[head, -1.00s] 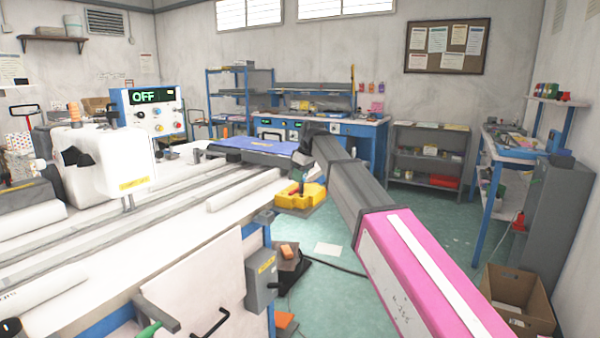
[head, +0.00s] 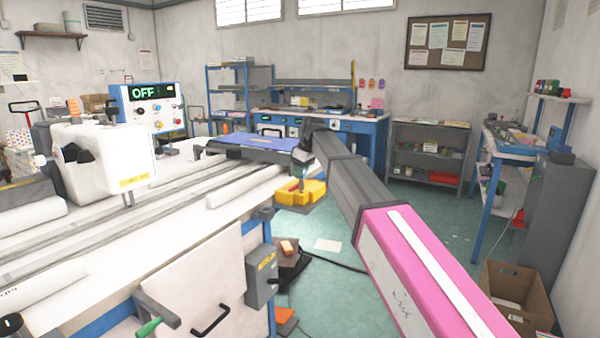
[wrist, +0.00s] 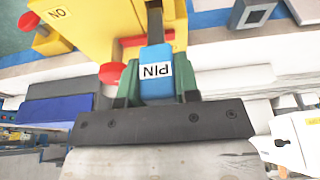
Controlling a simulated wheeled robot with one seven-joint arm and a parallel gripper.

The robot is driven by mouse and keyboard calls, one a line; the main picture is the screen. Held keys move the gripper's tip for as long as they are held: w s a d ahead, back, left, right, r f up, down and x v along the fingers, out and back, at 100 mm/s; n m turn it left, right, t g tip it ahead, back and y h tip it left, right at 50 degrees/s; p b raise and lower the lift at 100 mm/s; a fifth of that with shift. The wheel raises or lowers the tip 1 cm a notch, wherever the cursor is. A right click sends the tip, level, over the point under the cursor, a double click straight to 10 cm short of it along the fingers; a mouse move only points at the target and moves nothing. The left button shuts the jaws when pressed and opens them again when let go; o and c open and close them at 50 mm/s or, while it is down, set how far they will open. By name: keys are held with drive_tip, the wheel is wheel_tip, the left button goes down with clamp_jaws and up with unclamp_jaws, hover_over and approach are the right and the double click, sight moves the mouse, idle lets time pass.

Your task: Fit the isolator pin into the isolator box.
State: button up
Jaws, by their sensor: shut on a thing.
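The blue pin (wrist: 156,78), with a white label reading PIN, is held between the green fingers of my gripper (wrist: 157,92) in the wrist view. Its narrow grey-blue end points up the picture and overlaps the yellow isolator box (wrist: 92,28). I cannot tell whether the end is inside the box or in front of it. The box has red knobs and a yellow ON label. In the head view the yellow box (head: 311,193) sits by the table's right end, with my gripper (head: 302,184) just above it. The pin is not clear there.
The long white table (head: 195,224) carries rails, rolls and a white sewing machine (head: 95,160). A control panel (head: 150,108) reads OFF. A grey box (head: 262,278) hangs on the table's side.

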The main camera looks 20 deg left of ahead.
sight(300, 190)
drive_tip(key=shift+f, duration=2.25)
idle(0.5)
drive_tip(key=o, duration=1.1)
drive_tip(key=shift+r, duration=0.1)
drive_tip(key=v, duration=1)
drive_tip(key=shift+d+r, duration=0.15)
drive_tip(key=shift+r, duration=0.1)
